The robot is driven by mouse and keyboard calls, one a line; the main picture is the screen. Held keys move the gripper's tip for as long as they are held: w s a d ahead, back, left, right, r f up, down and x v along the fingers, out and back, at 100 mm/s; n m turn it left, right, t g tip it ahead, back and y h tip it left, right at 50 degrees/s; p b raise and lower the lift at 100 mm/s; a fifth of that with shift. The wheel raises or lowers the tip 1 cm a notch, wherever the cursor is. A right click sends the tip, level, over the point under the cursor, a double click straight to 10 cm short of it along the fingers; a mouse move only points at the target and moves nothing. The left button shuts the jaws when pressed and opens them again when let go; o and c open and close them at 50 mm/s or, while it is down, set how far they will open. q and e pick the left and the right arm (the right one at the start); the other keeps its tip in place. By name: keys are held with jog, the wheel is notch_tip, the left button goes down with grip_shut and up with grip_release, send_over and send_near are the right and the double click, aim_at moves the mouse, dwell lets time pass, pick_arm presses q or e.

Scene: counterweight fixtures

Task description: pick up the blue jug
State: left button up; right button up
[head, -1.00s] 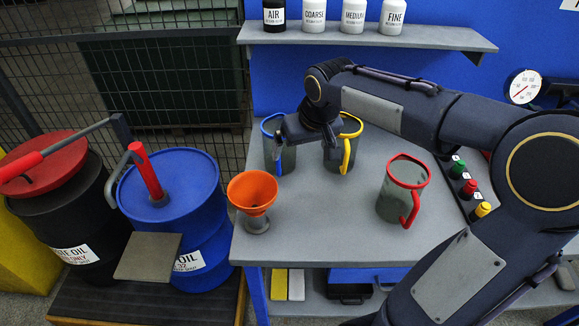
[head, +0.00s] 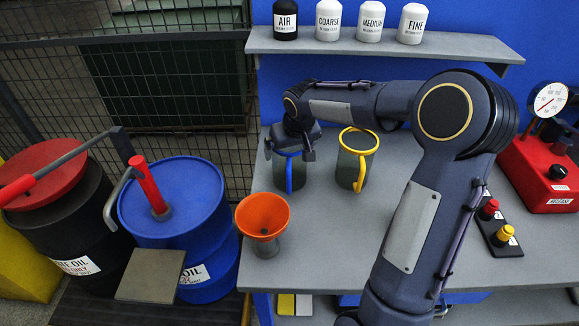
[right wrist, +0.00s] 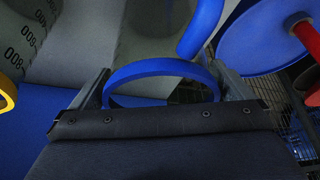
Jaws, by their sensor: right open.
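The blue jug (head: 289,177), grey with a blue rim and handle, stands upright on the grey bench at the back left. My right gripper (head: 290,154) is at the top of it and partly hides its rim. I cannot tell whether anything touches. My left gripper is not in view.
The yellow-trimmed jug (head: 351,165) stands close to the right of the blue jug. An orange funnel (head: 262,214) is in front of it. A blue drum (head: 190,185) stands left of the bench. A shelf with bottles (head: 400,44) hangs above the back.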

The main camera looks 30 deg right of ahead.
jog(key=c, duration=1.2)
jog(key=shift+r, duration=0.1)
